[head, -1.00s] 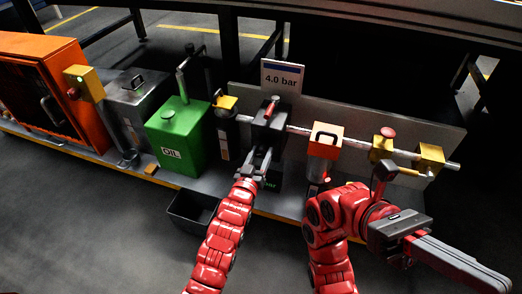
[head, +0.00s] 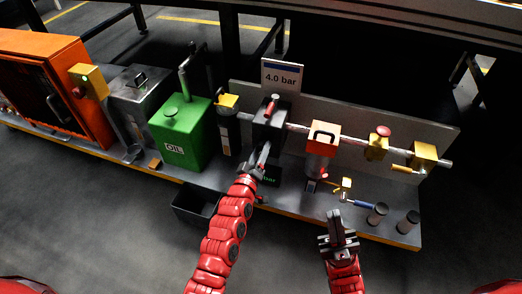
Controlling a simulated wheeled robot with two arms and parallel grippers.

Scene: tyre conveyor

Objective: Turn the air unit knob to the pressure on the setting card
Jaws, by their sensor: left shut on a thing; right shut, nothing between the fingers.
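The setting card (head: 283,76) reads "4.0 bar" and stands upright behind the pipe run. The black air unit (head: 268,133) sits below it on the pipe, with a red-tipped lever (head: 271,104) on top. My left gripper (head: 262,158) is at the lower front of the air unit, shut on what looks like its knob; the fingers mostly hide it. A dark display (head: 271,181) with green lettering is partly covered by my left gripper, and its value cannot be read. My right gripper (head: 337,218) is shut and empty, in front of the bench's front edge, apart from the unit.
A green oil can (head: 183,134) stands left of the unit. An orange-topped unit (head: 323,136) and yellow valves (head: 424,155) are on the pipe to the right. A black bin (head: 194,203) hangs at the front.

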